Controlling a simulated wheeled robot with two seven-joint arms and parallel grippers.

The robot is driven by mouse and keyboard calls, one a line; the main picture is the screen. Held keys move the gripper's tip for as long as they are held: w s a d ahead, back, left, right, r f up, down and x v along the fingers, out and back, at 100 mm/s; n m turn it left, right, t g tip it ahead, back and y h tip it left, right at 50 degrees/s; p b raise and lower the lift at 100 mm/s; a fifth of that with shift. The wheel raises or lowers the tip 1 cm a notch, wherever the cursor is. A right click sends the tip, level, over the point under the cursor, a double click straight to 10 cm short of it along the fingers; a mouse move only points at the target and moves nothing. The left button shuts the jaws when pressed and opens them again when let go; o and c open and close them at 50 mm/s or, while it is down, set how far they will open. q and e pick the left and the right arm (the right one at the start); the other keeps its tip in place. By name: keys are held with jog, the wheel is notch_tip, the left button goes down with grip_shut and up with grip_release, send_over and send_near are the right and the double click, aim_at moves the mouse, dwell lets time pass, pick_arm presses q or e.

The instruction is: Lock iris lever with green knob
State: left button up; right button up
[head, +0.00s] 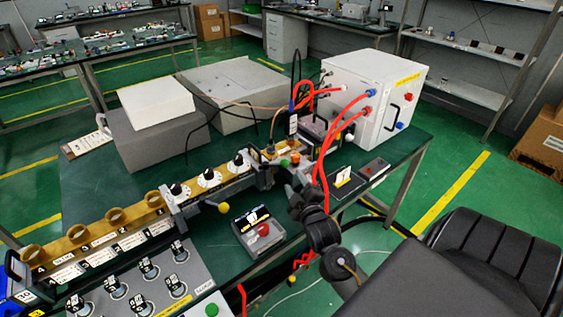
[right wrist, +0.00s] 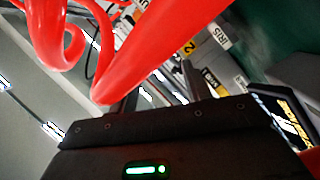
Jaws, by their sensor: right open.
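A small green knob (head: 284,162) shows in the head view on the brass waveguide assembly, beside a red knob (head: 295,158). My right gripper (head: 279,177) is just in front of these knobs, close to the green one; I cannot tell whether it touches. In the right wrist view my right gripper (right wrist: 160,82) is open, its two dark fingers apart with no object clearly between them. My left gripper is not in view.
Red hoses (head: 318,160) run from the white cabinet (head: 350,95) down past my right arm. A yellow knob (head: 224,207) stands left of the gripper. A grey box with a red button (head: 263,230) sits in front. Grey boxes (head: 235,90) stand behind the waveguide.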

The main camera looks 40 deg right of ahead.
aim_at(286, 166)
jog(key=x, duration=0.3)
jog(key=shift+s+d+r, duration=0.1)
jog(key=shift+r, duration=0.1)
jog(key=p+x, duration=0.1)
jog(key=x, duration=0.5)
jog(key=shift+f, duration=0.2)
jog(key=shift+w+d+p, duration=0.15)
jog(key=shift+w+p, duration=0.15)
jog(key=shift+w, duration=0.35)
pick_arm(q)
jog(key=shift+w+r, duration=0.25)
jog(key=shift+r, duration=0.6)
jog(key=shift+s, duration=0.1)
pick_arm(e)
jog(key=shift+c, duration=0.2)
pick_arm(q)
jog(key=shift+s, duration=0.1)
pick_arm(e)
grip_shut()
